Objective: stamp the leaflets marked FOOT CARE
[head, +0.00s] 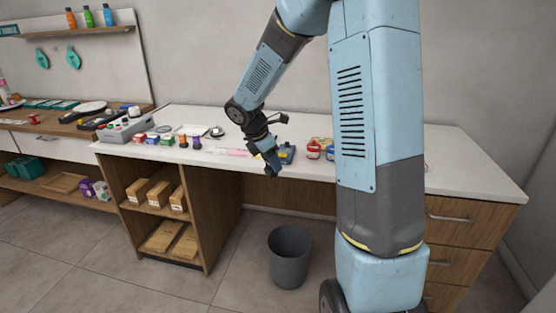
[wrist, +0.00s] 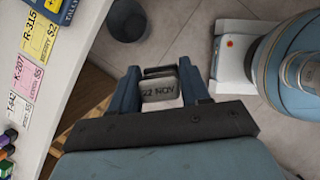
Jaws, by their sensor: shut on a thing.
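My gripper (head: 270,168) is shut on a grey block-shaped stamp (wrist: 159,90) that reads "22 NOV" in the wrist view. Gripper and stamp hang past the front edge of the white counter (wrist: 75,75), over the floor. On the counter in the wrist view lie a yellow slip (wrist: 40,33) reading R-315, a pink slip (wrist: 29,73) reading K-207 and a white slip (wrist: 18,109) reading T-642. I cannot read FOOT CARE on anything. My arm hides part of the counter in the head view.
A dark blue and yellow item marked TALLY (wrist: 66,8) is beside the slips. Small coloured boxes (head: 152,138) and a grey caddy (head: 125,130) stand at the counter's left. Red-topped jars (head: 314,148) stand farther right. A grey bin (head: 289,260) is on the floor.

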